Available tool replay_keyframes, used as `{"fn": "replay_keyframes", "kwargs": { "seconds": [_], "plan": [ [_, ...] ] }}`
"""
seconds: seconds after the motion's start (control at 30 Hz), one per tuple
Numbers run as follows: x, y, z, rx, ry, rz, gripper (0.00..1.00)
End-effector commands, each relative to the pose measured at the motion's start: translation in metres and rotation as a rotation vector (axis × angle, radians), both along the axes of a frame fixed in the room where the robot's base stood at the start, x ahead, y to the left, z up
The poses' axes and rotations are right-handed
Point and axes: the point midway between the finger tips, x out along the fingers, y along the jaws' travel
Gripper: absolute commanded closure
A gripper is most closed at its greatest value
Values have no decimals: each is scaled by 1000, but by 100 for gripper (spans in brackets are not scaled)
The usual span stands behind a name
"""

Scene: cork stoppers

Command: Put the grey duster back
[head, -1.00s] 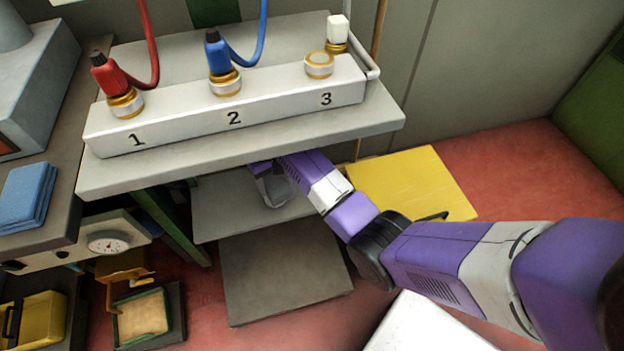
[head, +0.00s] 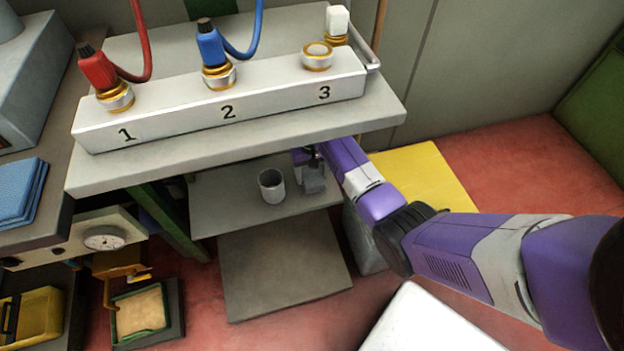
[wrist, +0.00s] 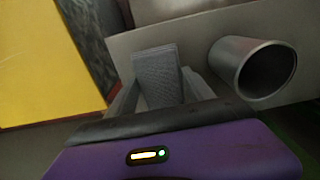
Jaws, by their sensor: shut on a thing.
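The grey duster (wrist: 158,74) is held between the fingers of my gripper (wrist: 163,92) in the wrist view. In the head view my gripper (head: 312,176) is under the bench top, with the duster (head: 313,187) hanging below it, over the right part of the lower shelf (head: 220,204). A gap to the shelf, or contact with it, cannot be told.
An open grey metal cup (head: 271,186) stands on the lower shelf just left of my gripper; it also shows in the wrist view (wrist: 232,72). The bench top (head: 160,172) overhangs the shelf. A yellow panel (head: 425,178) lies to the right.

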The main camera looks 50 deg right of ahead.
Motion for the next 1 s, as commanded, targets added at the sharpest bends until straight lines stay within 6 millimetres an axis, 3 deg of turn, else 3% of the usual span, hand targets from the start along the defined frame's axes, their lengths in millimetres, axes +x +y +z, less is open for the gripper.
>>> {"fn": "replay_keyframes", "kwargs": {
  "seconds": [0.17,0.57,0.6,0.67,1.0],
  "plan": [
    [0,0,-26,1,1,1,90],
    [0,0,-30,1,1,0,90],
    [0,0,-29,1,1,0,31],
    [0,0,-29,1,1,0,20],
    [0,0,-28,0,0,0,17]
  ]
}}
